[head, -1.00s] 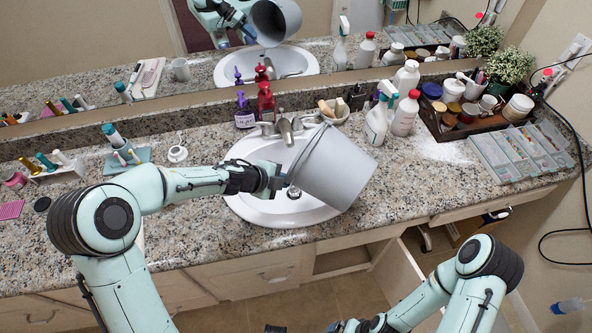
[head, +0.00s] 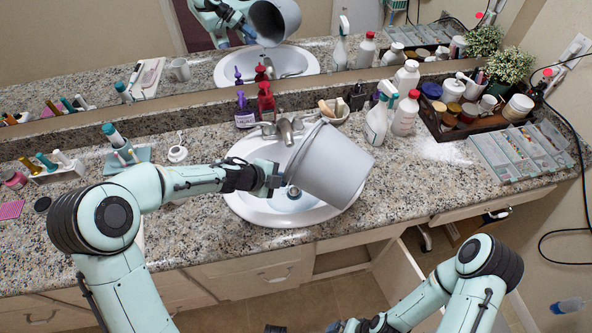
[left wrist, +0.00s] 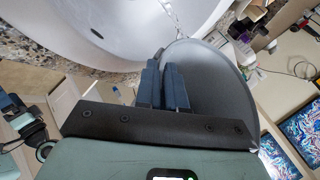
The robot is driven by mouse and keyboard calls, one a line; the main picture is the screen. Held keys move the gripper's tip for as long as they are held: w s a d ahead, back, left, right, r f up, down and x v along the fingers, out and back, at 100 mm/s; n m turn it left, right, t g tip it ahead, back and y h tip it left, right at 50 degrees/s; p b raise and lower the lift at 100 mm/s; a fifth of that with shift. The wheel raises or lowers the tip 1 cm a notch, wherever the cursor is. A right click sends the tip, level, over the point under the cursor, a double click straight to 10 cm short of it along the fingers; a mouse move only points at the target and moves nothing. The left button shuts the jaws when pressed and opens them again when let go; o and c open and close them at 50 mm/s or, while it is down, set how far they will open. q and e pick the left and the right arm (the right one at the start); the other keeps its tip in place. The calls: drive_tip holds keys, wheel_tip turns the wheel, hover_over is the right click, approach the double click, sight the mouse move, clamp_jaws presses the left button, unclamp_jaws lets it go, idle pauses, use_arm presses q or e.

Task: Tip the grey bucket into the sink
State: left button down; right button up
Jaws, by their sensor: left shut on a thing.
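The grey bucket (head: 328,165) is tilted over the right part of the white sink (head: 290,216), its mouth facing the upper left toward the tap (head: 285,132). My left gripper (head: 277,181) is shut on the bucket at its left side. In the left wrist view the gripper's dark fingers (left wrist: 164,85) are at the bucket's edge, with the bucket (left wrist: 215,90) to their right and the sink (left wrist: 100,30) beyond. A thin clear streak shows over the sink there. The bucket's inside is mostly hidden in the head view. My right gripper (head: 275,329) is cut off at the bottom edge.
Purple (head: 244,112) and red (head: 266,103) bottles stand behind the sink. The counter left of the sink has some free room.

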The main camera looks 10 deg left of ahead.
use_arm(q)
drive_tip(key=shift+w+a+h+p, duration=0.1)
drive_tip(key=shift+a+h+p, duration=0.1)
drive_tip(key=shift+h+p, duration=0.2)
use_arm(e)
drive_tip(key=shift+w+r, duration=0.25)
drive_tip(key=shift+r, duration=0.2)
idle(1.1)
